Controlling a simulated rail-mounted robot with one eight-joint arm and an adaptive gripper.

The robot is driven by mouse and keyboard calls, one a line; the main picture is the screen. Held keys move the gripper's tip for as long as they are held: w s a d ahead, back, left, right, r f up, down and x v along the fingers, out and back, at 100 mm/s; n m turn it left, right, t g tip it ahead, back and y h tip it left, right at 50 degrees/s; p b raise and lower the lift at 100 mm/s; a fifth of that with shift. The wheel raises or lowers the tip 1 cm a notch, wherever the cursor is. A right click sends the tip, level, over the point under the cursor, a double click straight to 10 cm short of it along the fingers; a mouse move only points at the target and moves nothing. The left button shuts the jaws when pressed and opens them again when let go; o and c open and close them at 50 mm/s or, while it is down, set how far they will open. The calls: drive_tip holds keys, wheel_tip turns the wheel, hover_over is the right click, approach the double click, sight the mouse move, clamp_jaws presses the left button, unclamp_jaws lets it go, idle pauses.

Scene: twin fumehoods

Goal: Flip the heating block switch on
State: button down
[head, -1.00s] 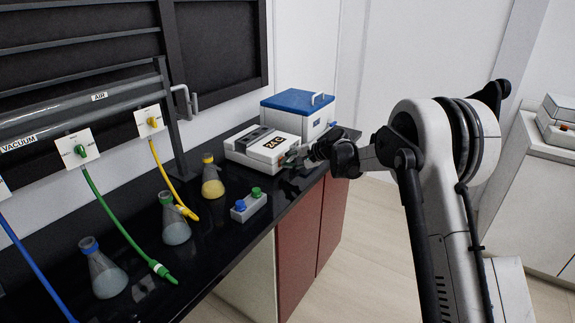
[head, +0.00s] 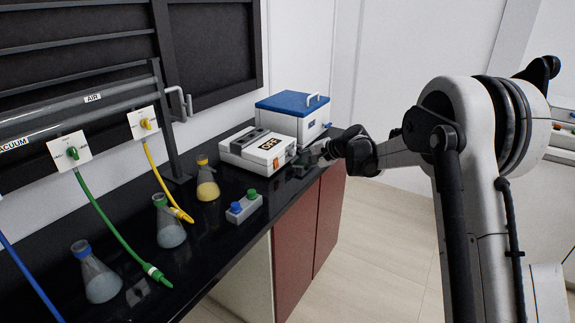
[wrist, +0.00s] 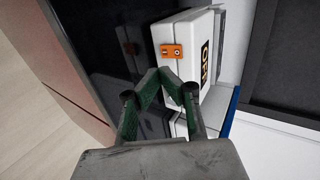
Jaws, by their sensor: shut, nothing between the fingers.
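The heating block (head: 240,157) is a white box on the black bench, with a dark top part. Its display (head: 270,143) shows orange characters that look like OFF; it also shows in the wrist view (wrist: 205,61). The orange switch plate (wrist: 171,51) is on the block's front face, with two dark round marks. My gripper (head: 308,158) is just right of the block's front. In the wrist view my gripper (wrist: 160,73) has its green-padded fingers together and empty, tips close to the switch plate. Whether they touch it cannot be told.
A blue-lidded white box (head: 292,117) stands behind the block. Flasks (head: 170,228) and green and yellow hoses (head: 117,225) stand further left. Open floor lies right of the bench.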

sight(278, 167)
drive_tip(key=v, duration=0.7)
drive_tip(key=shift+r, duration=0.2)
wheel_tip(278, 167, down, 7)
drive_tip(key=d+m+t+y+b, duration=0.1)
drive_tip(key=m+y+b, duration=0.3)
drive_tip(key=m+b, duration=0.5)
drive_tip(key=shift+s+d+m+t+y, duration=0.4)
drive_tip(key=shift+m+t, duration=0.3)
drive_tip(key=shift+m, duration=3.8)
drive_tip(key=shift+a, duration=0.1)
drive_tip(key=b+x, duration=0.2)
drive_tip(key=x, duration=1.1)
drive_tip(key=shift+w+a+f, duration=0.2)
drive_tip(key=shift+a, duration=0.15)
